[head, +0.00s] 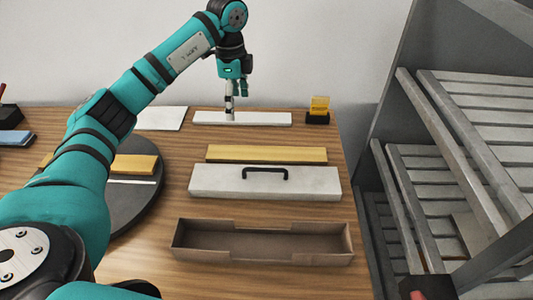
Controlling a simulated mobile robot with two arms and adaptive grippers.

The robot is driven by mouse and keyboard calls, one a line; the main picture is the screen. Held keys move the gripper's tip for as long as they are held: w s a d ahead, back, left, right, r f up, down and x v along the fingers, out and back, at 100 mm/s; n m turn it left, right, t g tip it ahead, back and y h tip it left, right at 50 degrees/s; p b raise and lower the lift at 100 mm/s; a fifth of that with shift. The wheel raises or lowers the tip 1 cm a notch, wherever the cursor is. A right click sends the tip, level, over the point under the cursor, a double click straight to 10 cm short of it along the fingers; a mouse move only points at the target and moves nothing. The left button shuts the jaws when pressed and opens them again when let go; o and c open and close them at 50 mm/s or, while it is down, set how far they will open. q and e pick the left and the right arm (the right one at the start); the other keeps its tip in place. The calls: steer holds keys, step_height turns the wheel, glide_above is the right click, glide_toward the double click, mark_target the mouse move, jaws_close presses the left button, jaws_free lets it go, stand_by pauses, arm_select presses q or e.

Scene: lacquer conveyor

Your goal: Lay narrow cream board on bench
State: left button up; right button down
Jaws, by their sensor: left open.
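A narrow cream-white board (265,119) lies flat at the back of the wooden bench (330,205). My left gripper (236,93) points down above its left half, open. A slim white-and-black upright piece (229,103) shows below the gripper and reaches the board in the picture; I cannot tell whether it is part of the gripper or touches the board. A broader pale board (160,118) lies to the left, partly behind my arm. My right gripper is not in view.
A yellow board (265,153) lies behind a pale slab with a black handle (220,181). An open brown box (262,253) stands in front. A dark round plate (140,195) carries another yellow board (136,164). A yellow block (319,105) and slatted rack (460,130) are right.

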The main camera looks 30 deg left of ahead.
arm_select(q)
steer(key=n, duration=0.1)
steer(key=p, duration=0.1)
glide_above(239, 152)
step_height(239, 152, down, 12)
steer(key=shift+w+f, duration=0.1)
step_height(239, 152, down, 5)
steer(key=shift+f+p, duration=0.1)
steer(key=shift+p, duration=0.6)
steer(key=c, duration=1.6)
step_height(239, 152, up, 10)
steer(key=b, duration=0.1)
